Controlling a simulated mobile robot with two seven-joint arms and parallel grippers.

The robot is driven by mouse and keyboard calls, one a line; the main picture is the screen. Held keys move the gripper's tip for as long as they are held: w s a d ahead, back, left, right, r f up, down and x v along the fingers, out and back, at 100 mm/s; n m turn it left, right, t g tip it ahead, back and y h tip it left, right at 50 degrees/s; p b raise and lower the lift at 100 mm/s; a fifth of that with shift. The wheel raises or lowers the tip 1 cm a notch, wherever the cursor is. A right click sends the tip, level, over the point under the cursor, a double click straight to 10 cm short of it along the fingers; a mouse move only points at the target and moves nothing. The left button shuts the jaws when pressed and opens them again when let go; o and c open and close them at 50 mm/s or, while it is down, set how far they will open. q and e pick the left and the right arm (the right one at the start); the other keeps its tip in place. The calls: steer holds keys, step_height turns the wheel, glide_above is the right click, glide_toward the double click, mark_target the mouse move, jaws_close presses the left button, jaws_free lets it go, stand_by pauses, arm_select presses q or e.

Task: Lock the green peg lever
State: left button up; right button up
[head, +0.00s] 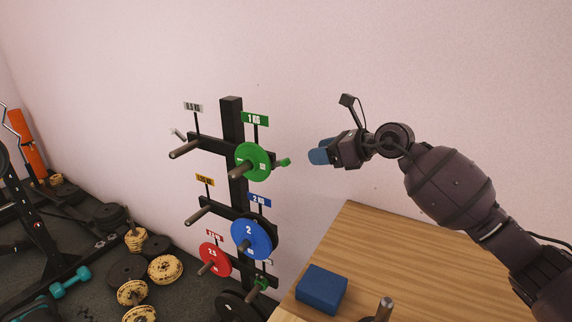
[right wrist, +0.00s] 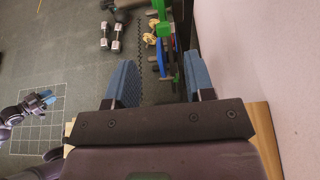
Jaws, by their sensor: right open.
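The green peg lever (head: 283,162) is a small green piece on the top right peg of the black rack, just right of the green plate (head: 252,162). A green "1 KG" sign (head: 255,118) stands above. My right gripper (head: 318,154) is open and empty, to the right of the lever and apart from it. In the right wrist view, green parts (right wrist: 168,70) show beyond the gap between the blue fingers (right wrist: 160,75); lever and plate are hard to tell apart there. My left gripper (right wrist: 47,98) shows at the left of that view; its jaws are unclear.
The rack (head: 231,135) also holds a blue plate (head: 252,240) and a red plate (head: 212,259) lower down. A wooden table (head: 400,245) with a blue block (head: 321,289) stands at the lower right. The pink wall is close behind. Dumbbells and plates lie on the floor at left.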

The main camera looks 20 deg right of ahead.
mark_target(285, 159)
steer(key=x, duration=1.1)
steer(key=shift+w+d+f, duration=0.1)
steer(key=shift+d+f, duration=0.05)
steer(key=shift+f, duration=0.15)
steer(key=c, duration=0.8)
